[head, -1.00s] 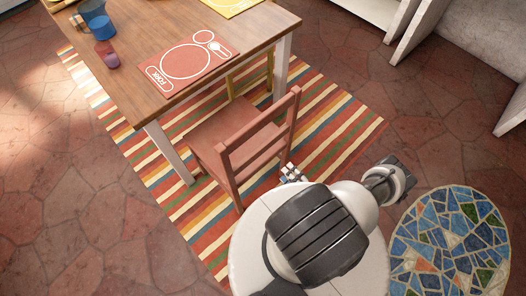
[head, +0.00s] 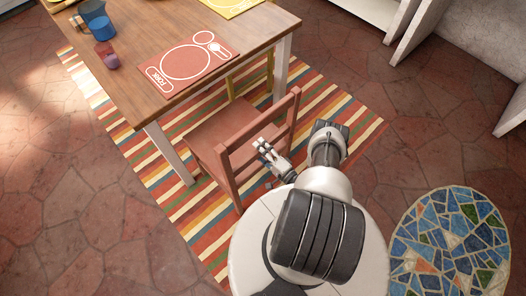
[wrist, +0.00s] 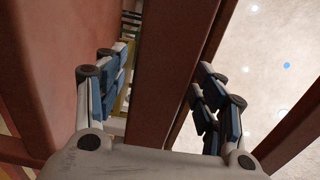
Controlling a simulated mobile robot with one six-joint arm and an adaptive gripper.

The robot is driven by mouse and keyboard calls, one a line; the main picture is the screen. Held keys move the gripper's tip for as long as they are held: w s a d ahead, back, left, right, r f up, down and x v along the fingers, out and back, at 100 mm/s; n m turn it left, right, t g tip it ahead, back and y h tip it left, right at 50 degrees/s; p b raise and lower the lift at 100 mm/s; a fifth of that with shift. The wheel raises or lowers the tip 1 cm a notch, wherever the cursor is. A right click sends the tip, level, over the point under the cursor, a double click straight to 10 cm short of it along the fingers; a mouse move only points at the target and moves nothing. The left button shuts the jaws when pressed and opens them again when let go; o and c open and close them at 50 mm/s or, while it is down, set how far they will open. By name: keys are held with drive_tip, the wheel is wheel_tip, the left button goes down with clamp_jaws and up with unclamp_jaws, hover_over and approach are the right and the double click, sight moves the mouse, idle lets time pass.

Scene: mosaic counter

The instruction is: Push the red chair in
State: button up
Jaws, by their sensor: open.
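I cannot tell whether the fingers touch the bar. The wooden table (head: 150,85) has a pale leg (head: 168,150) just left of the chair.
A red placemat (head: 188,64) and several cups (head: 97,22) are on the table. A yellow chair (head: 232,86) shows behind the red one. The striped rug (head: 340,130) lies underneath. A round mosaic surface (head: 450,245) is at the lower right. Open floor (head: 90,220) lies to the left.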

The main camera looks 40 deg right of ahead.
drive_tip(key=shift+c, duration=0.3)
clamp_jaws()
idle(0.6)
drive_tip(key=shift+r, duration=0.1)
